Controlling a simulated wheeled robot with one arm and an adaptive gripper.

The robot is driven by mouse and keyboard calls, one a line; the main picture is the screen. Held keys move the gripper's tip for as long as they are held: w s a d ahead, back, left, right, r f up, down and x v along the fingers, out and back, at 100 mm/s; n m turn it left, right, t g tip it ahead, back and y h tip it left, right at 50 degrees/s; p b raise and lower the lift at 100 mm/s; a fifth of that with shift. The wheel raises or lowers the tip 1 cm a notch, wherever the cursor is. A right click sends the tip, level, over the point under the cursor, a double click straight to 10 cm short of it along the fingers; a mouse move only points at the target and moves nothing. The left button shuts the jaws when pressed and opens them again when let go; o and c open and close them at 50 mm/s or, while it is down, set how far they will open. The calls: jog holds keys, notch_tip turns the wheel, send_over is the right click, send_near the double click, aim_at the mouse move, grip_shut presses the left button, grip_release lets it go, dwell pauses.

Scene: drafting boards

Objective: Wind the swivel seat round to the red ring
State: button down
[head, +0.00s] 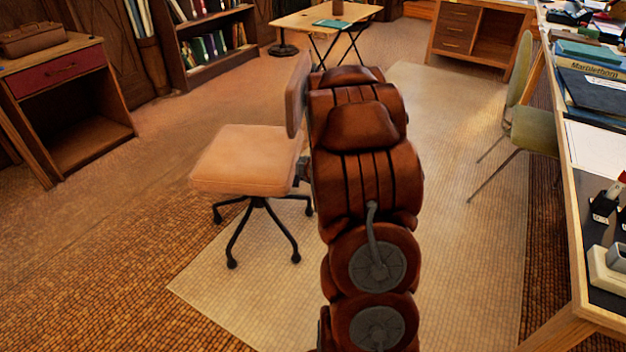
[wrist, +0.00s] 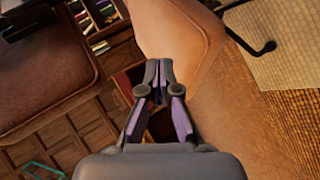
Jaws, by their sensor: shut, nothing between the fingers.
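The swivel seat (head: 245,160) is a tan cushion on a black stem with casters, left of my arm in the head view. Its backrest (head: 296,97) stands at the seat's right side, seen nearly edge-on. My arm hides part of the chair there, and my gripper is hidden behind the arm. In the wrist view my gripper (wrist: 158,75) is shut and empty, its fingertips overlapping a tan cushion surface (wrist: 180,28); I cannot tell whether they touch it. A darker padded panel (wrist: 55,80) fills the left. I see no red ring in either view.
A drafting desk (head: 577,240) with books and tools runs along the right, with a green chair (head: 530,125) beside it. A cabinet (head: 65,100) stands at left, a bookcase (head: 205,50) behind. The floor left of the seat is clear. A thin teal outline (wrist: 42,170) shows at lower left.

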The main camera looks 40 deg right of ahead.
jog(key=s+d+f+n+t+b, duration=0.1)
jog(key=d+f+n+t+b, duration=0.15)
jog(key=f+b, duration=0.3)
jog(key=s+d+f+n+t+b, duration=0.1)
jog(key=d+f+t+b, duration=0.3)
jog(key=f, duration=0.3)
jog(key=w+d+b, duration=0.4)
jog(key=w+d, duration=0.2)
jog(key=w, duration=0.5)
jog(key=shift+w+d+h, duration=0.2)
jog(key=shift+w+h, duration=0.1)
jog(key=shift+w+d+n+p, duration=0.15)
jog(key=shift+n+p, duration=0.2)
jog(key=shift+p, duration=0.05)
